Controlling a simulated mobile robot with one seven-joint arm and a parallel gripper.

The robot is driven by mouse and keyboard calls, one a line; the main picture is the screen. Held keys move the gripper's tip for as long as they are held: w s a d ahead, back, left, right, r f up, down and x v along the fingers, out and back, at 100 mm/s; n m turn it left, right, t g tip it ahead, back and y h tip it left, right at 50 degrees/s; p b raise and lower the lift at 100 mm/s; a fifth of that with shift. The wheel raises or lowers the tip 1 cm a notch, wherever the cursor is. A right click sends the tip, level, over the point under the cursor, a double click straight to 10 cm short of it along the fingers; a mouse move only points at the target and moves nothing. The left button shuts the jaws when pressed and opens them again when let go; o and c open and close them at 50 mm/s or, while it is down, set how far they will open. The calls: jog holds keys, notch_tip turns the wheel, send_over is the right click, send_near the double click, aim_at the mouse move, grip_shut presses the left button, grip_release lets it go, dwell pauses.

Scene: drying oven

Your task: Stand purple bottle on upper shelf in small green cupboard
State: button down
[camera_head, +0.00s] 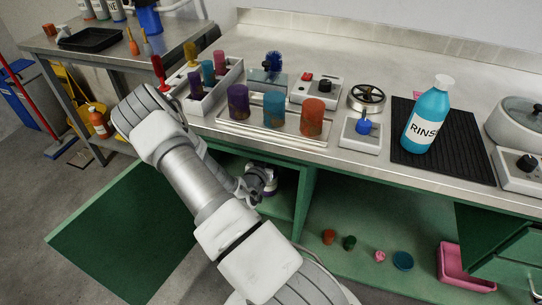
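The small green cupboard (299,192) is under the steel counter. Its green door (120,238) stands open to the left. My arm reaches down into the opening, and my gripper (262,182) is inside the cupboard. A small white and purple bottle (271,187) shows at my gripper's fingers, upright as far as I can see. My gripper and arm partly hide it. The view is too small to tell whether the fingers grip it or whether its base rests on a shelf. The cupboard's left interior is hidden behind my arm.
The counter (300,152) above holds orange, teal and purple jars, a rack, small devices and a blue RINSE bottle (427,115). Right of the cupboard, an open green space has small coloured items and a pink bin (463,268). A side table (95,50) stands back left.

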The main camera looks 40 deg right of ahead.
dwell(0.3)
jog(key=shift+f, duration=0.2)
jog(key=shift+c, duration=2.1)
grip_release()
jog(key=shift+r, duration=0.1)
